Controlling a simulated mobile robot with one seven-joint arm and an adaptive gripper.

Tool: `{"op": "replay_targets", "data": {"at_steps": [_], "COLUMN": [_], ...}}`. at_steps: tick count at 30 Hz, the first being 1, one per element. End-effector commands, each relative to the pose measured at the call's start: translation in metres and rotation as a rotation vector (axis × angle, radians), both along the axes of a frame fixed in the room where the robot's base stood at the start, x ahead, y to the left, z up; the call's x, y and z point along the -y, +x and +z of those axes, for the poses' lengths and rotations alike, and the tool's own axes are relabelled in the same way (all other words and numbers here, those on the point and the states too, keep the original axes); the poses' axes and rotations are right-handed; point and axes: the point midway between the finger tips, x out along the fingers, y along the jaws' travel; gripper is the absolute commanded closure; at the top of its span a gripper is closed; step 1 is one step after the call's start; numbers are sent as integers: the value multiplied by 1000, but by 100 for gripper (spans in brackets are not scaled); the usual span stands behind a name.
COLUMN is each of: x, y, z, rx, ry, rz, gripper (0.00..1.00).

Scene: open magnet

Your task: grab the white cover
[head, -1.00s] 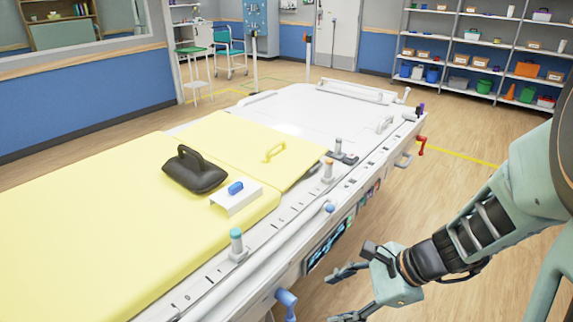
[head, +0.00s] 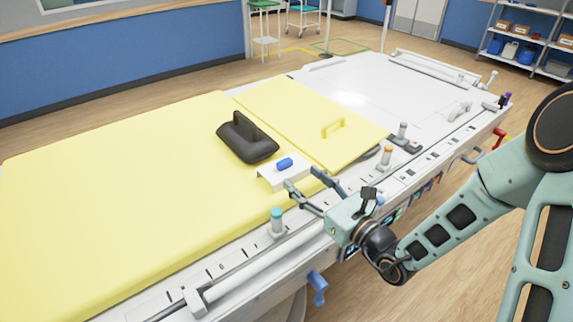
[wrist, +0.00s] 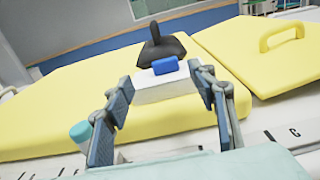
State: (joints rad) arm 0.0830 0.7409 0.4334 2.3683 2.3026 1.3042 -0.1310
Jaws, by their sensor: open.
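The white cover (head: 270,181) is a small white bridge-shaped piece with a blue handle (head: 284,164) on top. It sits near the edge of the yellow mattress (head: 120,190), beside a black padded piece with a handle. In the wrist view the cover (wrist: 150,91) lies ahead, past the fingertips, with the blue handle on top. My gripper (head: 304,180) is open and empty, its fingers spread at the near side of the cover. In the wrist view the two fingers of my gripper (wrist: 160,100) frame the cover left and right. I cannot tell whether they touch it.
A black padded piece (head: 246,141) stands just behind the cover. A yellow panel with a handle (head: 310,125) lies to the right. The mattress left of the cover is clear.

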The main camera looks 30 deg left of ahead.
Motion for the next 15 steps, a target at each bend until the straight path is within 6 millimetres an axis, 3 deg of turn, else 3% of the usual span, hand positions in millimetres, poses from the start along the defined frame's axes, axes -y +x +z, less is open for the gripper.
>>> {"op": "replay_targets", "data": {"at_steps": [3,15], "x": [-19,-52], "y": [9,33], "z": [0,-3], "rx": [0,1], "ry": [1,0], "rz": [3,3], "gripper": [48,48]}}
